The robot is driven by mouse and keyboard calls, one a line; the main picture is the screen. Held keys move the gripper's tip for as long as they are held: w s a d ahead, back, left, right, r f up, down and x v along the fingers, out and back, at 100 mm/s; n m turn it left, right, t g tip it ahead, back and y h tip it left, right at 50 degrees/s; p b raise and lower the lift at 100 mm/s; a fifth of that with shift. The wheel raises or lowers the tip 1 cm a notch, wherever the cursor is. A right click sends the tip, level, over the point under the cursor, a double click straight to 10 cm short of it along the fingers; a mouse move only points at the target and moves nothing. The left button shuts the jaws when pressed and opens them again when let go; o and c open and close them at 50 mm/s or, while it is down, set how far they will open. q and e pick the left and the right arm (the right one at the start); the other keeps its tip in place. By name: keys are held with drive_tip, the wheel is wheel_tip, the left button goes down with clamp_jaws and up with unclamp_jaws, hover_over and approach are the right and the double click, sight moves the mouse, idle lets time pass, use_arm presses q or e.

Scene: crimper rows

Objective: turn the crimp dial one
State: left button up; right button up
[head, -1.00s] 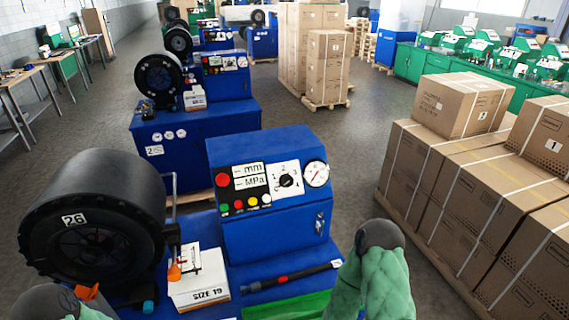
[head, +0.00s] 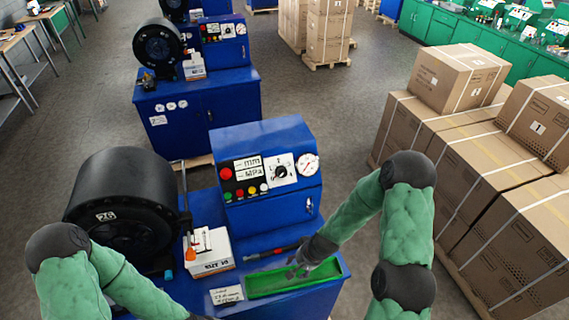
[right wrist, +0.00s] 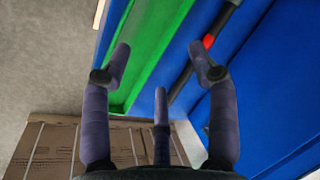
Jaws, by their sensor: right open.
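The crimp dial (head: 281,172) is a black knob on a white numbered plate, on the front of the blue control box (head: 266,215) of the nearest machine. Its exact pointer setting is too small to tell. My right gripper (head: 298,270) is open and empty, low over the green tray (head: 262,292), below and apart from the dial. In the right wrist view my right gripper's spread fingers (right wrist: 159,55) have nothing between them. My left arm comes in at the lower left; only a dark bit of my left gripper (head: 203,318) shows at the bottom edge.
A pressure gauge (head: 307,165) sits right of the dial, coloured buttons (head: 246,190) left of it. A dark bar with a red band (head: 275,250) lies behind the tray. A white box (head: 210,252) and the black crimper head (head: 122,205) stand left. Strapped cartons (head: 480,190) fill the right.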

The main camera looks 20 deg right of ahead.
drive_tip(key=w+d+r+m+t, duration=0.15)
drive_tip(key=w+d+r, duration=0.25)
drive_tip(key=w+r, duration=0.6)
drive_tip(key=t+y, duration=0.2)
drive_tip(key=t, duration=0.2)
approach(284, 173)
drive_tip(key=shift+m+h, duration=0.3)
drive_tip(key=shift+m, duration=0.05)
drive_tip(key=x, duration=0.9)
drive_tip(key=shift+w+a, duration=0.2)
drive_tip(key=shift+a, duration=0.1)
drive_tip(key=shift+f, duration=0.1)
drive_tip(key=c, duration=1.1)
